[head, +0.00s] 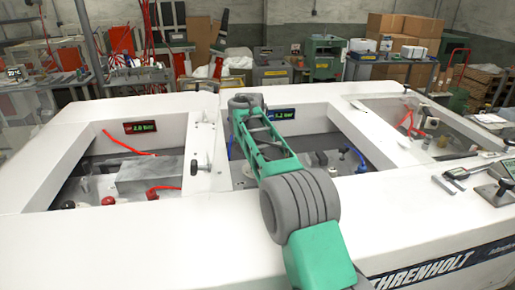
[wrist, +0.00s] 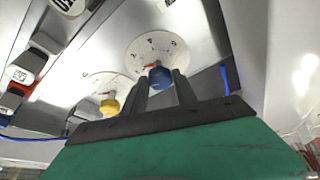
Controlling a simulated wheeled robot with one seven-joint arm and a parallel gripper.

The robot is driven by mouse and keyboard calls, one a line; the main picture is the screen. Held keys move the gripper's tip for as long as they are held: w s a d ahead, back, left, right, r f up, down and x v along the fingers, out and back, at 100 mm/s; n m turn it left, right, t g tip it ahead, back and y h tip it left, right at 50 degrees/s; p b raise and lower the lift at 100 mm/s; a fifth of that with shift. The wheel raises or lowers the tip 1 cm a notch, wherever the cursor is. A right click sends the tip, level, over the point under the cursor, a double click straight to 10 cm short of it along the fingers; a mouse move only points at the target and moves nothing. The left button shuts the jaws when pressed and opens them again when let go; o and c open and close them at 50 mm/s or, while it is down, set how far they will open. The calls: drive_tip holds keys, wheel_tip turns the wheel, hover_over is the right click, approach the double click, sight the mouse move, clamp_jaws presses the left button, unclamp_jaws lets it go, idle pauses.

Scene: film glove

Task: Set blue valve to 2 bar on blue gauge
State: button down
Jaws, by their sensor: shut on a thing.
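The blue valve (wrist: 160,77) is a small blue knob on a round white dial plate (wrist: 150,52) with dark marks, in the wrist view. My gripper (wrist: 163,81) has its two dark fingers on either side of the knob and is shut on it. A small red mark shows at the knob's upper left. The blue gauge (head: 281,114) hangs on the back wall of the middle bay in the head view. Its lit digits seem to read 1.2 bar, with the left part close to my arm. In the head view the knob and my fingertips are hidden.
A yellow knob (wrist: 110,106) on its own dial stands left of the blue one. A red gauge (head: 140,127) reading about 2.0 bar hangs in the left bay. A blue hose (wrist: 225,79) lies to the right.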

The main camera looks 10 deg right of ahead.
drive_tip(key=shift+r+m+p, duration=0.15)
drive_tip(key=shift+m+p, duration=0.45)
drive_tip(key=shift+p, duration=0.1)
drive_tip(key=c, duration=1)
unclamp_jaws()
drive_tip(key=shift+f, duration=0.2)
